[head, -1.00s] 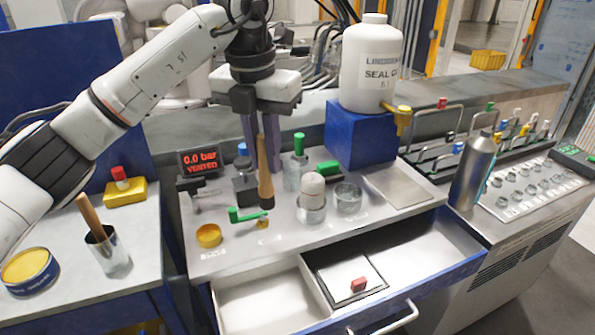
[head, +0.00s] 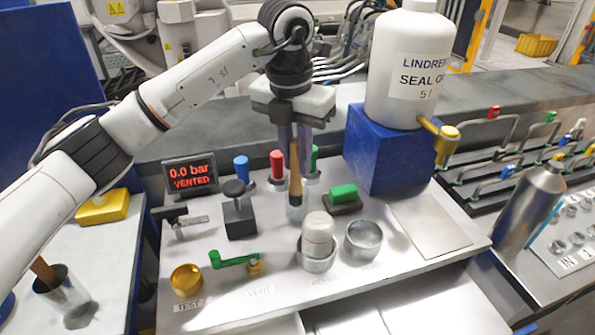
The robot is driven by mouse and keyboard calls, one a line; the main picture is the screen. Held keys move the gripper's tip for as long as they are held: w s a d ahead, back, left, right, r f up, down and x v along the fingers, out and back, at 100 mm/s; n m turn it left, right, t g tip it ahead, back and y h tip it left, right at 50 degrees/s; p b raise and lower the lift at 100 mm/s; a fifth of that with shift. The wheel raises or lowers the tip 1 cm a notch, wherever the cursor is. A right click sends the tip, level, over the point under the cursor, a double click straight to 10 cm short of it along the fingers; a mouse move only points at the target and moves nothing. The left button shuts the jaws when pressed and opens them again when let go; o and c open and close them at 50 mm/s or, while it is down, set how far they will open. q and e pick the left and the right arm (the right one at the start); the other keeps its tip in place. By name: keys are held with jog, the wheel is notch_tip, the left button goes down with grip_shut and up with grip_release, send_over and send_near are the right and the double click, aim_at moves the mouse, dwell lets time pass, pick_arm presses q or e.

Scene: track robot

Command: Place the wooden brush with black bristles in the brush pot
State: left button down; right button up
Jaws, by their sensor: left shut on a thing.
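My left gripper (head: 294,150) points down, shut on the upright wooden brush (head: 295,182). A metal cup (head: 66,298) with another wooden handle (head: 43,271) stands on the left table, partly behind my arm. My right gripper is not in view.
Red (head: 277,164) and green (head: 314,158) handles stand close behind the brush. A white-topped jar (head: 319,232), an open metal dish (head: 362,240) and a green lever (head: 235,259) lie in front. A blue block (head: 385,150) bears a large bottle (head: 411,70).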

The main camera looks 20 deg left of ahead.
aim_at(297, 173)
pick_arm(q)
jog(key=shift+f, duration=1.8)
jog(key=shift+f, duration=0.1)
jog(key=shift+f, duration=0.15)
jog(key=c, duration=1.7)
grip_release()
jog(key=shift+o, duration=0.2)
jog(key=r, duration=0.4)
jog(key=s+r, duration=0.1)
jog(key=r, duration=0.7)
jog(key=shift+s+a+r, duration=0.1)
jog(key=shift+s+r, duration=0.1)
jog(key=shift+r, duration=0.05)
